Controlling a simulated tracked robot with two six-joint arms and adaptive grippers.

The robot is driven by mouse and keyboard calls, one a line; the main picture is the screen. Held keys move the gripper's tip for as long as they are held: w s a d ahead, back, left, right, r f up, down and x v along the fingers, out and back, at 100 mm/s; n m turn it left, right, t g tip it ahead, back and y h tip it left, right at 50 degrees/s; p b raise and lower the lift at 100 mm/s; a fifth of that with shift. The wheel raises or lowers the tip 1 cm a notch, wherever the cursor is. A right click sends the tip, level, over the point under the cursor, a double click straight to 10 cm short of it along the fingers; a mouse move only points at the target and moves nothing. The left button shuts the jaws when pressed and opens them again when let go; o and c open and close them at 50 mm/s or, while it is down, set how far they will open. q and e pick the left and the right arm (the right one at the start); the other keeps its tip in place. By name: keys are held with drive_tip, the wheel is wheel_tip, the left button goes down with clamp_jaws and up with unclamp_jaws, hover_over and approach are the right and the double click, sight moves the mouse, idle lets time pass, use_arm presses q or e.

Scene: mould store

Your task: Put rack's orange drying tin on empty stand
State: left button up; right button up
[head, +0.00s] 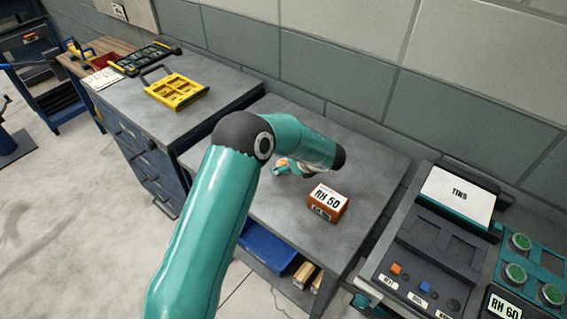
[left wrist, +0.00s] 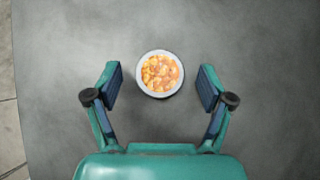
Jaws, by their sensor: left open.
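A round, pale-rimmed tin with orange pieces in it (left wrist: 159,73) is on the grey worktop in the left wrist view, between and apart from the fingers of my left gripper (left wrist: 160,77). The gripper is open. In the head view my left gripper (head: 286,168) is low over the middle worktop, and it and the arm mostly hide the tin. A teal rack (head: 545,258) at the right edge holds several round tins with green tops (head: 515,273). I cannot pick out an empty stand with certainty. My right gripper is not in view.
A brown-orange block labelled RH 50 (head: 327,203) stands on the worktop (head: 375,160) right of my left gripper. A dark unit (head: 420,262) with a TINS card (head: 459,194) is further right. A yellow tray (head: 177,92) lies on the left cabinet. A wall rises behind.

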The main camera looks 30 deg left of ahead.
use_arm(q)
drive_tip(key=shift+w+a+f, duration=0.1)
drive_tip(key=shift+a+f, duration=0.05)
drive_tip(key=c, duration=1.2)
drive_tip(key=shift+c, duration=0.2)
